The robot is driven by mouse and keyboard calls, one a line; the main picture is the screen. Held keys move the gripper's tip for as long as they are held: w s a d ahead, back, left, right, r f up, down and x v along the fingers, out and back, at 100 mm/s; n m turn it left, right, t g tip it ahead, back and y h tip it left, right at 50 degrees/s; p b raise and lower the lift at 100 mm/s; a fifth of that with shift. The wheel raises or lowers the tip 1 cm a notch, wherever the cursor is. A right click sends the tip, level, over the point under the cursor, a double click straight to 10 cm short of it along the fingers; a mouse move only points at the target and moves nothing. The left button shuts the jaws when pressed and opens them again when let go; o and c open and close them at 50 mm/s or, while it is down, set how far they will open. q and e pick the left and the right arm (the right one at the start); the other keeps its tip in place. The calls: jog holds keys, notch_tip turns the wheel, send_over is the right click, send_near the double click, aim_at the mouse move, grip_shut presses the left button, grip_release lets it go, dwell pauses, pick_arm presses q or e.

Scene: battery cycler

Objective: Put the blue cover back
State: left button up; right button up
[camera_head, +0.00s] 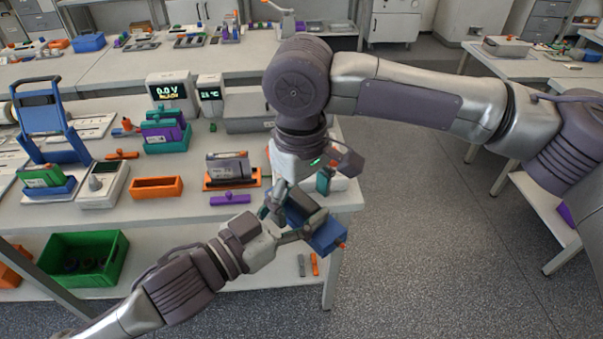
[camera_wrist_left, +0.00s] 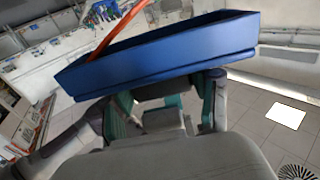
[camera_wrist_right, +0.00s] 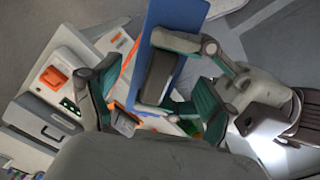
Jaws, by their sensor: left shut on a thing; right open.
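The blue cover (camera_head: 326,235) is a long, shallow, open-sided blue box with a dark grey block on its back. My left gripper (camera_head: 291,232) is shut on that block and holds the cover tilted, near the table's front right corner. The left wrist view shows the cover (camera_wrist_left: 165,58) across the fingers, its hollow side facing away, with an orange strip at it. My right gripper (camera_head: 280,205) is open, pointing down just above the left gripper. In the right wrist view, the cover (camera_wrist_right: 180,75) and its dark block (camera_wrist_right: 156,72) lie between or just beyond the right fingers; contact is unclear.
A grey module stands in an orange tray (camera_head: 232,182) on the table, with a purple piece (camera_head: 230,199) before it. An empty orange bin (camera_head: 157,188), a teal-purple stack (camera_head: 166,132) and a blue frame (camera_head: 50,125) stand further left. A green crate (camera_head: 84,258) is on the lower shelf. The floor at right is clear.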

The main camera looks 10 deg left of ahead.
jog(key=shift+f, duration=1.45)
jog(key=c, duration=1.1)
pick_arm(q)
jog(key=o, duration=0.8)
pick_arm(e)
jog(key=shift+c, duration=1.2)
pick_arm(q)
jog(key=o, duration=0.5)
